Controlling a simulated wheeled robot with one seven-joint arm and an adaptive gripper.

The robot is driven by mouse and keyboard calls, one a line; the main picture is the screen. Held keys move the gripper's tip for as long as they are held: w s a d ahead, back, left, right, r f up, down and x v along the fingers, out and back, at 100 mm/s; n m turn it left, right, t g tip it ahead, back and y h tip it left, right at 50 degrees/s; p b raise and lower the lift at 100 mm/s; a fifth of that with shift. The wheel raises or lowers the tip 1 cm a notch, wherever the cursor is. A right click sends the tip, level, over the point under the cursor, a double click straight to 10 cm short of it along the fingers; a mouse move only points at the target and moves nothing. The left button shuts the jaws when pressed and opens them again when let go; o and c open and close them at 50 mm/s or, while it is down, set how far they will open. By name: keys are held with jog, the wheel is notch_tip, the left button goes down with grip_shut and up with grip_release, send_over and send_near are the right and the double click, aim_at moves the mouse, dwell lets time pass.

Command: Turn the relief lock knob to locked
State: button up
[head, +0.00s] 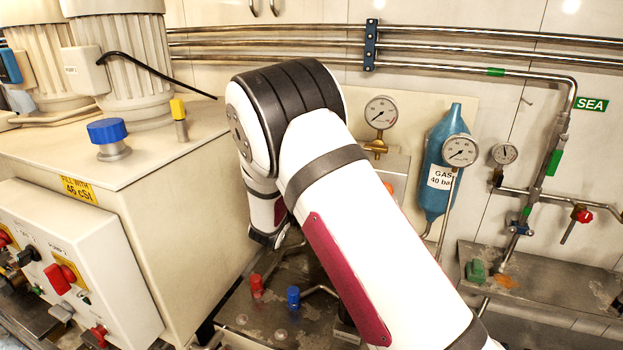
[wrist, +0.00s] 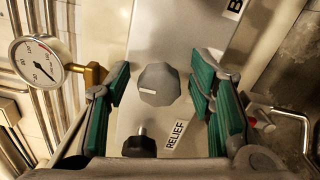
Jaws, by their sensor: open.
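In the wrist view a grey faceted knob (wrist: 159,84) with a short white mark on its left part sits on a pale panel (wrist: 182,30). A smaller black knob (wrist: 138,143) stands below it, beside the RELIEF label (wrist: 175,138). I cannot tell from the lettering which of the two is the lock knob. My gripper (wrist: 160,82) is open, its green-padded fingers at either side of the grey knob with gaps on both sides. Nothing is held. In the head view my arm hides the gripper and both knobs.
A round gauge (wrist: 37,61) on a brass fitting is close to the left finger. A bent metal pipe (wrist: 290,118) runs at the right. In the head view, a blue gas bottle (head: 437,165) and wall gauge (head: 380,112) stand behind my arm; a pale tank (head: 165,190) is left.

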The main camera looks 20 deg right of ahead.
jog(key=v, duration=1.2)
jog(key=s+d+r+m+g, duration=0.4)
jog(key=s+d+m+g, duration=0.1)
jog(key=s+d, duration=0.35)
jog(key=s+d+r+m+g, duration=0.4)
jog(key=s+d+r+g, duration=0.15)
jog(key=s+d, duration=0.3)
jog(key=s+a+m+g+y, duration=0.2)
jog(key=s+m+y, duration=0.15)
jog(key=s, duration=0.75)
jog(key=s+a+r+m+t+y, duration=0.1)
jog(key=s+a+r+t+y, duration=0.2)
jog(key=s+a+y, duration=0.4)
jog(key=shift+s+a+r, duration=0.15)
jog(key=shift+s+a, duration=0.3)
jog(key=shift+a, duration=0.3)
